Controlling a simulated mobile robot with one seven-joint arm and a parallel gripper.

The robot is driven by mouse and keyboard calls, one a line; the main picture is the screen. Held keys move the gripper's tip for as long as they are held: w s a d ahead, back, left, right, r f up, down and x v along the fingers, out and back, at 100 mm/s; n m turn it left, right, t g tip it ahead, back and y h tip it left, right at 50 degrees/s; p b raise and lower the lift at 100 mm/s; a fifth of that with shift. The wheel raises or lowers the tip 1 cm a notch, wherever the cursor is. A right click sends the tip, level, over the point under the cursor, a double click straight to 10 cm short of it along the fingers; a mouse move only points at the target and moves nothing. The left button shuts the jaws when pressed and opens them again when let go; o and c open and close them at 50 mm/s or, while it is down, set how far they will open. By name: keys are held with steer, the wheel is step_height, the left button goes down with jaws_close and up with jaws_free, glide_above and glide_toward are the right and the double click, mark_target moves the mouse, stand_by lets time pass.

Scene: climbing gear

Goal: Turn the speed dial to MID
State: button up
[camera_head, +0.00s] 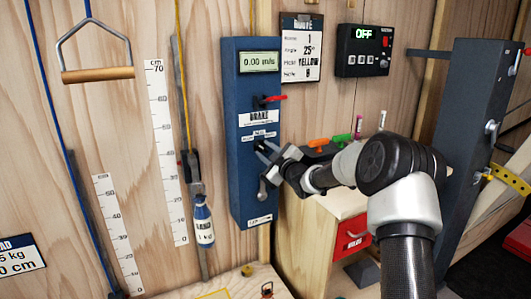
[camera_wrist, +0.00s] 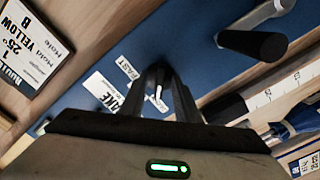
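The blue control box (camera_head: 245,85) is fixed to the wooden wall. Its display reads 0.00 m/s. The speed dial (camera_wrist: 158,78) is a small dark knob beside a white FAST label (camera_wrist: 127,68). A light mark shows between my fingers there. My gripper (camera_head: 264,151) is at the dial on the box front, one finger on each side. In the wrist view my gripper (camera_wrist: 162,85) looks closed around the knob, and its fingers hide much of it. The dial's pointed setting and the MID label cannot be read.
A red brake lever (camera_head: 270,99) sticks out above the dial. A grey crank with a dark handle (camera_wrist: 252,43) is below it. A blue cylinder (camera_head: 203,222) hangs at the left. A panel reading OFF (camera_head: 363,50) and a wooden cabinet (camera_head: 303,240) are to the right.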

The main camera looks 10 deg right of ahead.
steer(key=shift+w, duration=0.1)
jaws_close()
steer(key=shift+m, duration=0.4)
steer(key=m, duration=0.3)
steer(key=shift+a+m+p, duration=0.1)
steer(key=shift+m+p, duration=0.3)
steer(key=shift+f+m+p, duration=0.1)
steer(key=shift+m+p, duration=0.3)
steer(key=shift+m, duration=1.6)
jaws_free()
